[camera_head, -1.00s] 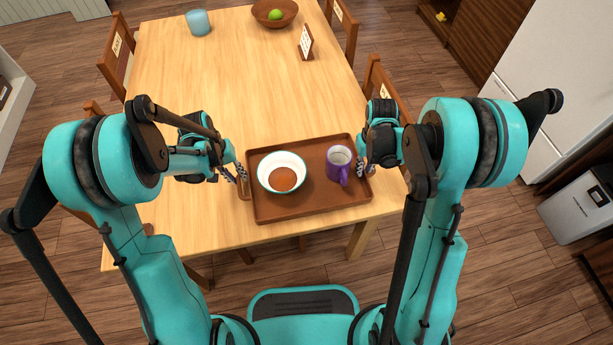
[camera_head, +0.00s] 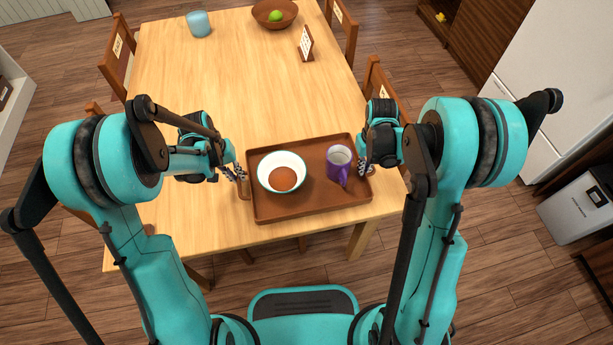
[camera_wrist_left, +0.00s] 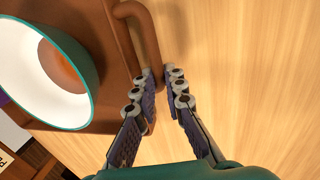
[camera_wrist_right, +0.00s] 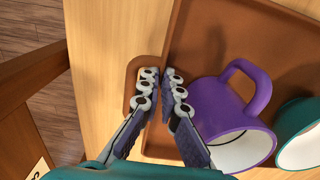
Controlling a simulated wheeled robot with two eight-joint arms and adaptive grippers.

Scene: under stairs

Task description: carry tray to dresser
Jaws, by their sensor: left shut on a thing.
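The brown tray (camera_head: 310,208) lies on the wooden table near its front edge. It carries a white bowl with a teal rim (camera_head: 281,165) and brown contents, and a purple mug (camera_head: 338,168). My left gripper (camera_head: 236,172) is at the tray's left handle, shut on it; the handle (camera_wrist_left: 142,28) also shows in the left wrist view. My right gripper (camera_head: 364,164) is at the tray's right side by the mug. In the right wrist view its fingers (camera_wrist_right: 160,75) are close together at the right handle (camera_wrist_right: 131,82); their grip is unclear.
The table (camera_head: 230,80) holds a blue cup (camera_head: 198,23), a brown bowl (camera_head: 265,14) with a green fruit, and a small sign (camera_head: 306,43) toward the back. Chairs stand along both sides. A white cabinet (camera_head: 545,75) and a grey bin (camera_head: 582,205) stand right; floor is open between.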

